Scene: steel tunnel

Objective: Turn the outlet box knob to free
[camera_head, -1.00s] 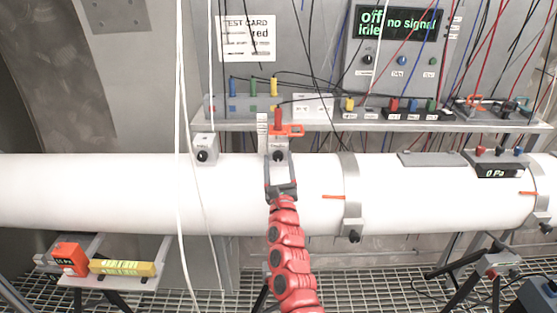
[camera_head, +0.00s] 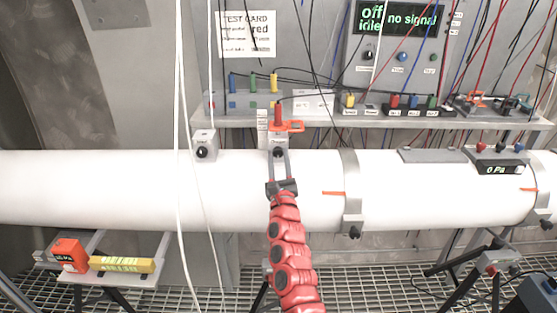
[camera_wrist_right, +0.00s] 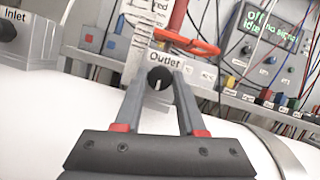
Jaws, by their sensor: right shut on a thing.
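The outlet box (camera_wrist_right: 143,67) is a small grey box labelled "Outlet" on top of the white pipe. Its round black knob (camera_wrist_right: 160,78) has a pale pointer line that looks roughly upright in the wrist view. In the head view the knob (camera_head: 278,152) shows as a dark spot below a red-and-orange handle. My right gripper (camera_head: 279,156) reaches up from below. In the wrist view the right gripper's fingertips (camera_wrist_right: 161,78) are on either side of the knob, shut on it, and hide part of the box. My left gripper is in neither view.
The inlet box (camera_head: 203,146) with its own black knob stands to the left. A red valve with an orange handle (camera_head: 288,126) rises just behind the outlet box. White cables (camera_head: 181,100) hang in front of the pipe (camera_head: 90,190). A shelf with plugs and wires runs behind.

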